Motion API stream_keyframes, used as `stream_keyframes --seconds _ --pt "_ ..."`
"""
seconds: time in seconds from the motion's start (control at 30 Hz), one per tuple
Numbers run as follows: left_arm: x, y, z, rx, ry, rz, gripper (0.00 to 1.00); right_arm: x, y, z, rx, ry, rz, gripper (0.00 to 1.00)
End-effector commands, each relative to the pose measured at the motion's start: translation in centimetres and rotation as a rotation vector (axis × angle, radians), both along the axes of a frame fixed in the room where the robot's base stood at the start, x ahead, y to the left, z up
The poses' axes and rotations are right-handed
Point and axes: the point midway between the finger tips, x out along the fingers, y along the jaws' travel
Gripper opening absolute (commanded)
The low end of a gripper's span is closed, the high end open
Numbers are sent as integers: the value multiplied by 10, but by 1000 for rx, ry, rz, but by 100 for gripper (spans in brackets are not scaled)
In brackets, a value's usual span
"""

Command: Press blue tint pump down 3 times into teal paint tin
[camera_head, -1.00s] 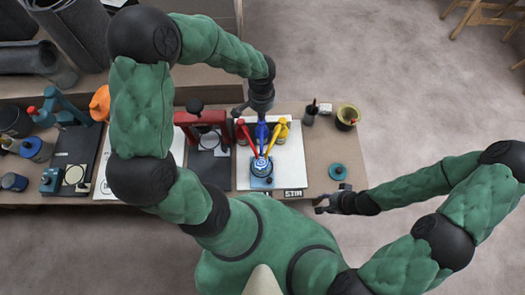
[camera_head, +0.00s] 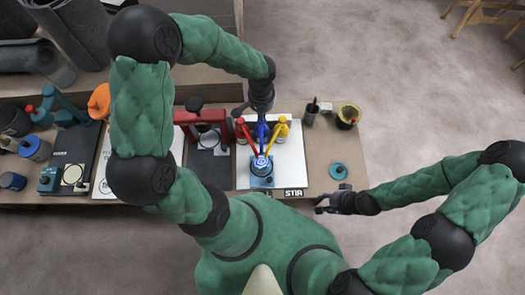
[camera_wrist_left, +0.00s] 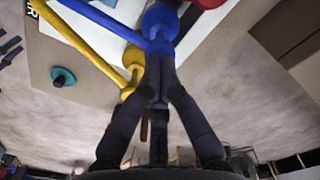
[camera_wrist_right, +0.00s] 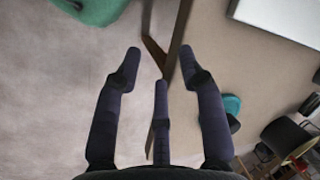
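The blue tint pump (camera_head: 262,132) stands between the red pump (camera_head: 240,130) and the yellow pump (camera_head: 281,130) on a white board. My left gripper (camera_head: 262,108) is over the blue pump. In the left wrist view its fingers (camera_wrist_left: 160,68) are closed together against the blue pump head (camera_wrist_left: 160,24); whether the pump is pressed down is hard to tell. The tin's inside is too small to read. My right gripper (camera_head: 322,204) is off the table's front edge; its fingers (camera_wrist_right: 160,75) are spread and empty.
A teal lid (camera_head: 338,171) lies right of the white board (camera_head: 293,165). A cup (camera_head: 311,113) and a yellow-rimmed pot (camera_head: 347,116) stand at the back right. A red press (camera_head: 190,118) stands left of the pumps.

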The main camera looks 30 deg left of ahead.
Motion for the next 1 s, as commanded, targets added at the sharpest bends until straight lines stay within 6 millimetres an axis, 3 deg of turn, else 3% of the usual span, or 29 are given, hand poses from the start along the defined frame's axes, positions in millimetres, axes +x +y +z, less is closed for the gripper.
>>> stream_keyframes --seconds 0.8,1.0 --pt "-1 0 -27 0 2 0 0 0 0 -22 0 0 0 40" --pt "-1 0 -25 0 3 0 0 0 0 -21 0 1 -1 40"
